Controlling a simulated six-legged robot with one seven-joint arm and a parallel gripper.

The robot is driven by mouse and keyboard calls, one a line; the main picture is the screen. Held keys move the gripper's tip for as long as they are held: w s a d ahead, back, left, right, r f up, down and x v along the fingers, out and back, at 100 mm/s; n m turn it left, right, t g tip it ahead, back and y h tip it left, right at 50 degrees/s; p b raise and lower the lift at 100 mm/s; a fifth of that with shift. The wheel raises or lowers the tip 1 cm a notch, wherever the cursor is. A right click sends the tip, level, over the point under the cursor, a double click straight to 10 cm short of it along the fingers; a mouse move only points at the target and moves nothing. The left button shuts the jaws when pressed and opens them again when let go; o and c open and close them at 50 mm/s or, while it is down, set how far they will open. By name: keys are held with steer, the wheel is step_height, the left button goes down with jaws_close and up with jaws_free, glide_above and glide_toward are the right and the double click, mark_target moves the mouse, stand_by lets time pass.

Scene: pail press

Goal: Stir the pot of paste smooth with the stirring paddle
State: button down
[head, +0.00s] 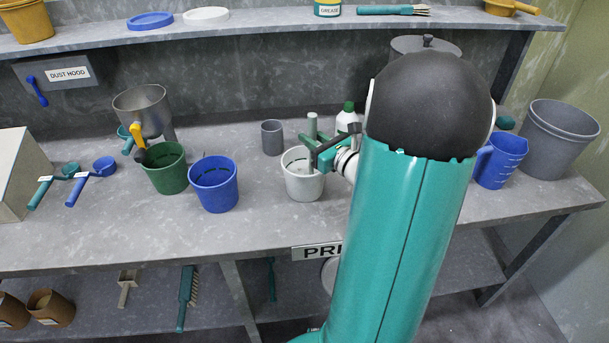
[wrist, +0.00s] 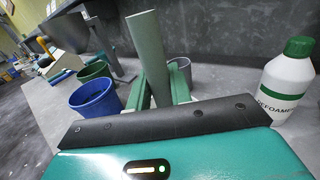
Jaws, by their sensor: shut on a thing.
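A pale pot (head: 304,186) stands on the bench left of my arm in the head view. A dark mark shows inside its rim; the paste cannot be made out clearly. My gripper (head: 318,148) is above the pot's rim. It is shut on the stirring paddle, whose green handle (head: 312,124) rises above the jaws. In the wrist view the handle (wrist: 148,55) stands tilted between the two green fingers (wrist: 157,92). The paddle's lower end is hidden, so I cannot tell how deep it sits in the pot. The pot is hidden in the wrist view.
A blue pail (head: 213,186) and green pail (head: 167,170) stand left of the pot. A grey cup (head: 272,138) and the defoamer bottle (wrist: 288,82) are close behind. A blue jug (head: 500,162) and grey bucket (head: 558,140) stand right. The bench front is clear.

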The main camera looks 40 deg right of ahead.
steer(key=shift+w+d, duration=0.3)
steer(key=shift+d, duration=0.15)
steer(key=a, duration=0.3)
steer(key=shift+w+a, duration=0.1)
steer(key=shift+a, duration=0.3)
stand_by(0.4)
